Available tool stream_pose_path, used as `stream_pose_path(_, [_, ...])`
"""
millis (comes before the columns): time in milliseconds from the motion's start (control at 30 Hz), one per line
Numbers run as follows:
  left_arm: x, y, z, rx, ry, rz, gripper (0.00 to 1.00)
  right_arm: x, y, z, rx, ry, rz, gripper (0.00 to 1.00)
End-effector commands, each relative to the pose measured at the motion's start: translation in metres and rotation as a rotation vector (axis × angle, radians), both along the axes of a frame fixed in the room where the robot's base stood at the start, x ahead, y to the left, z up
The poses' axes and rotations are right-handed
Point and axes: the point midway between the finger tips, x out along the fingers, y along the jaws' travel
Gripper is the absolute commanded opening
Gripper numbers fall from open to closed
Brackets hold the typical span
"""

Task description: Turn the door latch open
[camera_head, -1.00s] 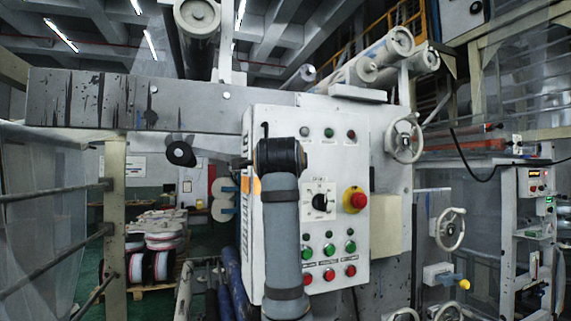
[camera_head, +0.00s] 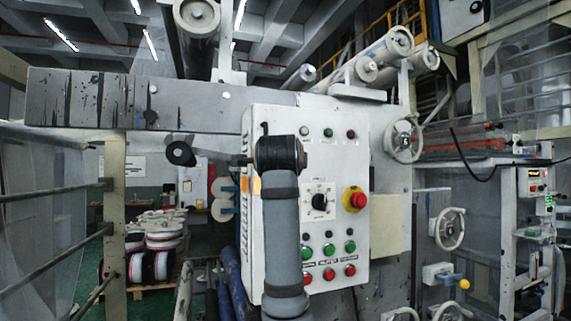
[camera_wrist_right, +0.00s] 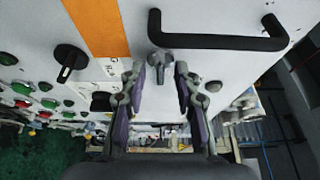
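In the right wrist view, the door latch (camera_wrist_right: 160,63) is a small grey turn-knob on the white cabinet door (camera_wrist_right: 205,68). My right gripper (camera_wrist_right: 160,70) is open, with one fingertip to each side of the latch and gaps showing between them and it. Whether the tips reach the depth of the latch I cannot tell. In the head view, the white control cabinet (camera_head: 285,122) stands in the middle, partly hidden by my upright arm. The latch and my right gripper do not show there. My left gripper is in neither view.
A black bar handle (camera_wrist_right: 215,42) is fixed just beyond the latch, close to the fingertips. A black rotary switch (camera_wrist_right: 70,62) and several coloured buttons lie to the left. In the head view, a red emergency button (camera_head: 355,199) and a handwheel (camera_head: 404,140) stick out at the right.

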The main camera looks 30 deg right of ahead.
Motion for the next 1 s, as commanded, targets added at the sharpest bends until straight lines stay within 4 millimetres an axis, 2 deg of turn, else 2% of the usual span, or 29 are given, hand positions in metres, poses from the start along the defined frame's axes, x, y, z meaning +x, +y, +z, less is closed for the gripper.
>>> stream_pose_path(133, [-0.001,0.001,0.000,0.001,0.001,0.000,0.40,-0.002,0.002,0.000,-0.001,-0.001,0.001,0.31])
stream_pose_path(233, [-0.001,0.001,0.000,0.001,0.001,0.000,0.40,-0.012,0.010,0.001,-0.001,-0.003,0.002,0.31])
stream_pose_path(500, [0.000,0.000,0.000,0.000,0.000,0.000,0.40,-0.065,0.049,0.001,0.001,-0.003,0.007,0.31])
stream_pose_path(700, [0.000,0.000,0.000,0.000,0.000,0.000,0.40,-0.091,0.067,0.001,0.001,-0.002,0.003,0.31])
stream_pose_path(1000, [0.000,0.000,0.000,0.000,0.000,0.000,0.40,-0.097,0.070,0.000,-0.001,0.001,-0.001,0.31])
